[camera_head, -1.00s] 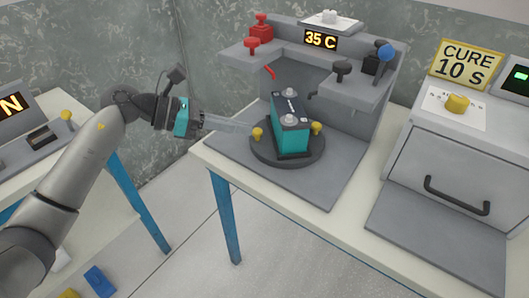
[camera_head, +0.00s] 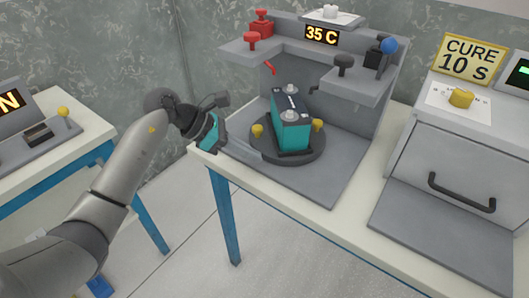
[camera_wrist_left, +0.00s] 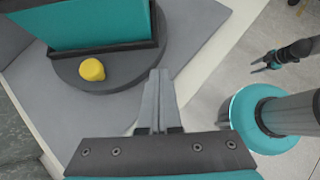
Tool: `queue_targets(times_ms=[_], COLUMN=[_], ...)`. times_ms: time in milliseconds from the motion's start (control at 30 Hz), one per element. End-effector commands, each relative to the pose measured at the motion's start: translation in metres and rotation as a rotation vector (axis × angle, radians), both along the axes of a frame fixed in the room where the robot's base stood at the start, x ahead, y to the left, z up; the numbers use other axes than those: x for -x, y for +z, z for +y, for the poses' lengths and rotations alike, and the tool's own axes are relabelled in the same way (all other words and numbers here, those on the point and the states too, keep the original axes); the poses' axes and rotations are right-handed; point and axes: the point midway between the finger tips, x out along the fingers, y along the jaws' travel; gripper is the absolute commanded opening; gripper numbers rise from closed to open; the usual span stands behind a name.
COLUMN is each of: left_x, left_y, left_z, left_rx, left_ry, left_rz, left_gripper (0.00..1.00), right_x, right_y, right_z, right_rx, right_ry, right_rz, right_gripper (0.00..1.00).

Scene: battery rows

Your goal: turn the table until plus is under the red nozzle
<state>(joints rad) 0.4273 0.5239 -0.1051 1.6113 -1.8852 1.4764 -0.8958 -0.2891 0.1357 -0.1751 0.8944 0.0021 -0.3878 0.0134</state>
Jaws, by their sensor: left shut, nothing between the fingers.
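A teal battery with a dark top (camera_head: 291,133) stands on the round dark turntable (camera_head: 262,151). One grey terminal is at its far end and one at its near end; I cannot read which is plus. The turntable has a yellow knob on the left (camera_head: 257,131) and another on the right (camera_head: 318,125). The red nozzle (camera_head: 270,70) points down behind and left of the battery. My left gripper (camera_head: 258,157) is shut and empty, its tips by the turntable's left rim. In the left wrist view the tips (camera_wrist_left: 159,74) are beside the rim, right of a yellow knob (camera_wrist_left: 92,69); contact is unclear.
A grey station with a 35 C display (camera_head: 321,37), red knobs and a black nozzle (camera_head: 343,66) stands behind. A cure oven (camera_head: 440,165) is at the right. In the left wrist view, a dark gripper (camera_wrist_left: 265,63), probably my right one, hangs over the floor.

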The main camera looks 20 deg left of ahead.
Motion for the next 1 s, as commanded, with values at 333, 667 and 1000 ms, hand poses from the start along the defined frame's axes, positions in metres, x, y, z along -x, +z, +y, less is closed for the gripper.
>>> queue_targets(times_ms=[333,667,1000], left_x=[-0.014,-0.014,-0.015], left_y=[0.003,0.003,0.003], left_z=[-0.028,-0.029,-0.029], left_rx=[0.001,0.001,-0.001], left_ry=[0.0,0.001,0.016], left_rz=[-0.003,-0.003,-0.002], left_gripper=[0.0,0.0,0.0], right_x=[-0.006,-0.007,-0.007], right_y=[0.003,0.003,0.004], right_z=[0.005,0.005,0.006], right_rx=[-0.004,-0.004,-0.006], right_ry=[0.0,0.001,0.0], right_rz=[0.001,0.001,-0.003], right_gripper=[0.5,0.5,0.5])
